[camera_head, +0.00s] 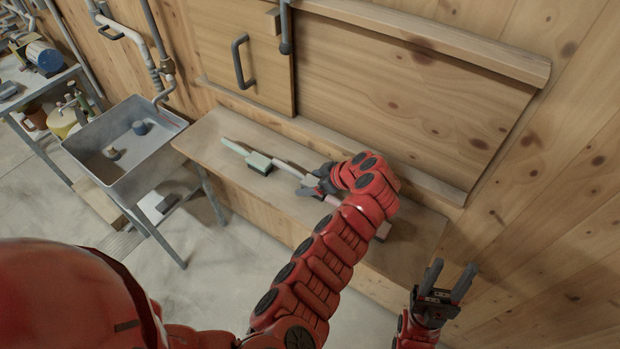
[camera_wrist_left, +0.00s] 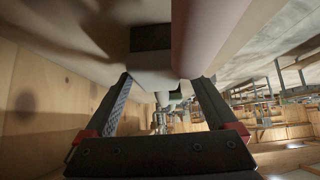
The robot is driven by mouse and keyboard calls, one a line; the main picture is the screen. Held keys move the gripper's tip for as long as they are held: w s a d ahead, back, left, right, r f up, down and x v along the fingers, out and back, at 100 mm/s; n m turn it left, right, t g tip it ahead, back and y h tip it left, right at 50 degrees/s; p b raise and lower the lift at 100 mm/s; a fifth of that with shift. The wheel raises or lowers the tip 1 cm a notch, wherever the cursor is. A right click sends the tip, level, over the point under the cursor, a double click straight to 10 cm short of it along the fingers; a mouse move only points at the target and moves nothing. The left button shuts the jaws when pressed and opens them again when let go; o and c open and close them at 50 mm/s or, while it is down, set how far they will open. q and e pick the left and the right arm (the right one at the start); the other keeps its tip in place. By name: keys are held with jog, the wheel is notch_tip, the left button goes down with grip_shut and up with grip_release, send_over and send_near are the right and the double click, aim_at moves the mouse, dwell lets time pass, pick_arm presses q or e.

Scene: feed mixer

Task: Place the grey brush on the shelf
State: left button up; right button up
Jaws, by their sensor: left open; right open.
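Several brushes lie in a row on the wooden shelf (camera_head: 215,140) in the head view. A pinkish handle (camera_head: 329,199) lies just right of that gripper, partly under my arm. My left gripper is open, low at the shelf. In the left wrist view its fingers (camera_wrist_left: 163,88) stand apart beneath a pinkish handle (camera_wrist_left: 205,30) and a dark block (camera_wrist_left: 151,38). My right gripper (camera_head: 453,270) is open and empty.
A grey metal sink (camera_head: 165,125) with small items stands left of the shelf. A wooden wall with a door handle (camera_head: 240,60) and a ledge (camera_head: 440,40) rises behind.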

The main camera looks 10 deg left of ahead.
pick_arm(q)
jog(key=shift+w+a+f, duration=0.1)
jog(key=shift+a+f, duration=0.1)
jog(key=shift+f, duration=0.15)
grip_shut()
dwell(0.3)
